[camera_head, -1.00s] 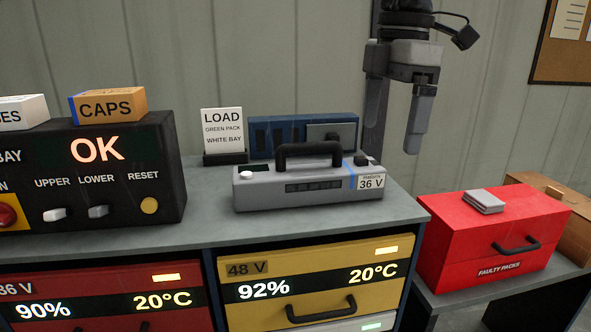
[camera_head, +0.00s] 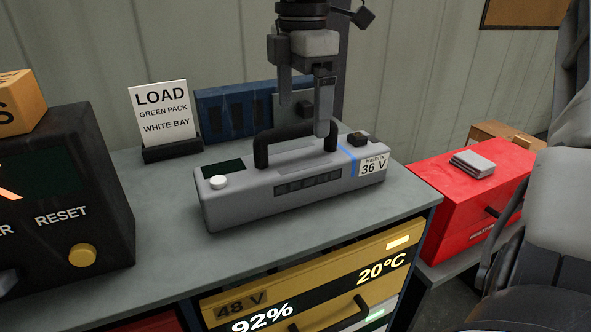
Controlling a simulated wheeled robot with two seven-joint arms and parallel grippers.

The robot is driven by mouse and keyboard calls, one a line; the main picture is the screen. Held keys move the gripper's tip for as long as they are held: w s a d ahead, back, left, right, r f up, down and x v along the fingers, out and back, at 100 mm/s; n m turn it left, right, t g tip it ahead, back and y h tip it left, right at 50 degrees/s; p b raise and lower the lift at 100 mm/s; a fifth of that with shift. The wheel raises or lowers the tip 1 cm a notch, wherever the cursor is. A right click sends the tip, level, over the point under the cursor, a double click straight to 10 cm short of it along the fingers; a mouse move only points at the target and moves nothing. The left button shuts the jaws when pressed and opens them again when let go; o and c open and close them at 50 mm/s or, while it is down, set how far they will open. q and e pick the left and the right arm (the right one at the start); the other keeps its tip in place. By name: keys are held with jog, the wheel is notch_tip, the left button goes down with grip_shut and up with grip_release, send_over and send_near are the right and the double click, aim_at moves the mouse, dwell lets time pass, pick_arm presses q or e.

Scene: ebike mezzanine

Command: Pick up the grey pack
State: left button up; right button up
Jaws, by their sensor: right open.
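The grey pack (camera_head: 235,198) lies on the grey counter top (camera_head: 160,265), with a black carry handle (camera_head: 262,150) on top, a white button at its left end and a 36 V label at its right. My right gripper (camera_head: 305,120) points down from above at the handle's right part. Its fingers are apart; the near finger's tip overlaps the handle's right post in the picture. I cannot tell whether it touches. My left gripper is not in view.
A LOAD sign (camera_head: 160,112) and a dark blue unit (camera_head: 222,118) stand behind the pack. A black control box (camera_head: 95,190) stands at the left. A red faulty-packs box (camera_head: 445,190) is at the right. The counter in front of the pack is clear.

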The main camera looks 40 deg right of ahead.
aim_at(301, 127)
notch_tip(301, 127, down, 3)
jog(key=shift+f, duration=0.15)
jog(key=f, duration=0.1)
jog(key=f+p, duration=0.1)
jog(key=f, duration=0.2)
jog(key=shift+w+f+p, duration=0.4)
jog(key=shift+f, duration=0.3)
jog(key=c, duration=1.7)
jog(key=shift+w+r, duration=0.15)
jog(key=shift+r, duration=0.15)
jog(key=c, duration=0.3)
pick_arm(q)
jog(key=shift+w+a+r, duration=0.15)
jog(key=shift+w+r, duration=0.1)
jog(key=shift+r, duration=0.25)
